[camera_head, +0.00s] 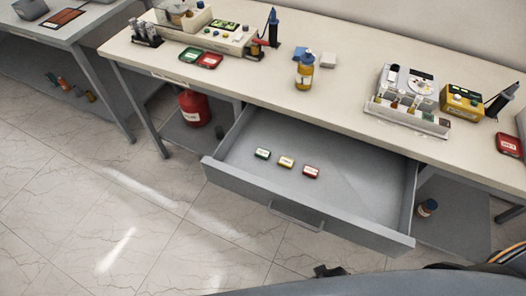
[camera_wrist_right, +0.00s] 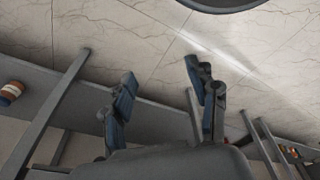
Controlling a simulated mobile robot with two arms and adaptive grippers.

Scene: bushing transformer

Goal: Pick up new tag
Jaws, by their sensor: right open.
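No tag shows in that view. A small dark part at the bottom of the head view is probably mine. My left gripper is not in view.
The workbench (camera_head: 340,88) above the drawer holds a green tag (camera_head: 189,55), a red tag (camera_head: 209,61), a yellow-labelled bottle (camera_head: 305,72), a rack of vials (camera_head: 405,110) and a yellow device (camera_head: 461,101). A red container (camera_head: 194,108) stands below. The drawer's right half is clear.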

